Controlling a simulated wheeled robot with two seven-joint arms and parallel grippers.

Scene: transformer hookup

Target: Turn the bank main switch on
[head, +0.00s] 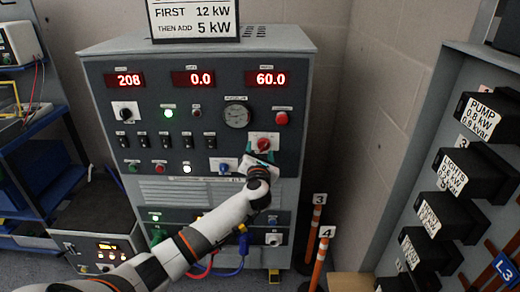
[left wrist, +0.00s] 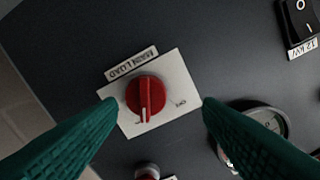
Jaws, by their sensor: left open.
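The red rotary switch (left wrist: 146,95) sits on a white square plate on the dark panel, under a small tag that appears to read "MAIN LOAD" upside down in the left wrist view. Its white pointer line points to the plate's lower edge in that view. A small mark on the plate's right is too blurred to read. The switch also shows in the head view (head: 263,144). My left gripper (left wrist: 160,108) is open, its green fingers on either side of the switch, apparently without touching it. In the head view the left gripper (head: 259,163) is just below the switch. My right gripper is not in view.
The grey cabinet's displays (head: 193,79) read 208, 0.0 and 60.0. A round gauge (head: 237,115), a red button (head: 281,118) and several black rockers (head: 167,141) surround the switch. Orange posts (head: 317,245) and a rack of black boxes (head: 478,170) stand right.

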